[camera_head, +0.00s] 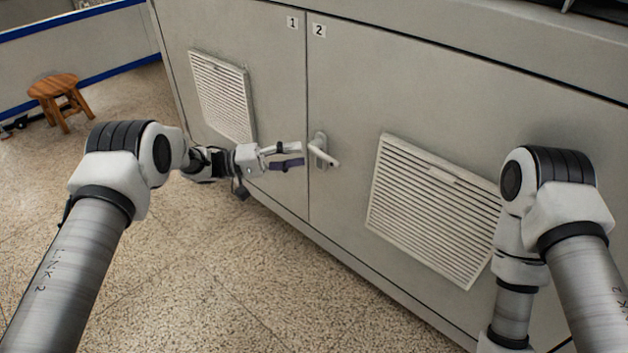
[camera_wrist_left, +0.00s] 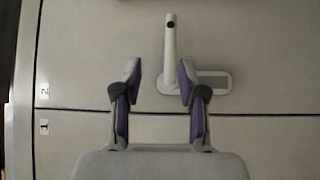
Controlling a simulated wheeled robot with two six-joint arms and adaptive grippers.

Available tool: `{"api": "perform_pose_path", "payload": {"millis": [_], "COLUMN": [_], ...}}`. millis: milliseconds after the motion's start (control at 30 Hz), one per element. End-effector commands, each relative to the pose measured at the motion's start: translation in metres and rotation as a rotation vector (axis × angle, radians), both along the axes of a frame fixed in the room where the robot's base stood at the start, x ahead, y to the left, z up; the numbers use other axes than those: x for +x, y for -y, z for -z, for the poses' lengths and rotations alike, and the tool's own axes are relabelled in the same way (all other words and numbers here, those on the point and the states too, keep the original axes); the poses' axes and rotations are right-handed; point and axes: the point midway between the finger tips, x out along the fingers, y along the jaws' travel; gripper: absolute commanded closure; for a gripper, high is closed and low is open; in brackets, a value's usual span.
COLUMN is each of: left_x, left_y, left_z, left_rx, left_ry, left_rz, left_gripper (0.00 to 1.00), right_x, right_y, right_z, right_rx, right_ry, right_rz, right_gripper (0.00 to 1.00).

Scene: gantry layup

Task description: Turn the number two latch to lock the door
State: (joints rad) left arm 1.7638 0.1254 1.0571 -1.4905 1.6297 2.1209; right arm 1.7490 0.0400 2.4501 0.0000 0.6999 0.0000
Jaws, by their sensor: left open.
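The door marked 2 (camera_head: 350,95) is flush with the cabinet face beside the door marked 1 (camera_head: 278,70). Its latch (camera_head: 323,152) has a pale lever on an upright plate, and the lever points right and slightly down in the head view. In the left wrist view the lever (camera_wrist_left: 170,58) stands just beyond the fingertips, between their lines, with its plate (camera_wrist_left: 212,82) partly behind a finger. My left gripper (camera_head: 302,156) is open and empty, just left of the latch, and I see no contact. My right gripper is out of the head view.
A louvred vent (camera_head: 435,208) is right of the latch, and another vent (camera_head: 222,95) is on door 1. A wooden stool (camera_head: 58,97) stands far left. The speckled floor (camera_head: 190,270) before the cabinet is clear. My right arm is near the right vent.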

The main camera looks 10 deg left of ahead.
Motion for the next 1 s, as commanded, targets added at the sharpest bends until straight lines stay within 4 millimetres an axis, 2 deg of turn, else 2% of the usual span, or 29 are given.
{"api": "perform_pose_path", "payload": {"millis": [33, 233, 600, 700, 900, 967, 1000], "left_x": [0.001, 0.001, 0.011, 0.012, 0.012, 0.012, 0.012], "left_y": [-0.001, 0.007, 0.069, 0.076, 0.076, 0.076, 0.076], "left_z": [0.016, 0.017, 0.011, 0.008, 0.007, 0.007, 0.007], "left_rx": [-0.001, -0.001, 0.000, -0.001, -0.002, -0.002, -0.001], "left_ry": [0.002, 0.002, 0.002, 0.002, 0.001, 0.001, 0.001], "left_rz": [-0.002, -0.001, -0.002, -0.003, -0.004, -0.004, -0.004], "left_gripper": [0.59, 0.59, 0.59, 0.59, 0.59, 0.76, 0.91], "right_x": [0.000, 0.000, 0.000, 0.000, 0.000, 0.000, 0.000], "right_y": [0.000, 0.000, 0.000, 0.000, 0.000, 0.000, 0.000], "right_z": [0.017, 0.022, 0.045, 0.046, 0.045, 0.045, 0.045], "right_rx": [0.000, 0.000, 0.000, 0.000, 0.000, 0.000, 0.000], "right_ry": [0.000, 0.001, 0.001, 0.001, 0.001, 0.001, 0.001], "right_rz": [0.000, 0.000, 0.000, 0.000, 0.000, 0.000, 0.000], "right_gripper": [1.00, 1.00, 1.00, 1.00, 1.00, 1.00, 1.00]}}
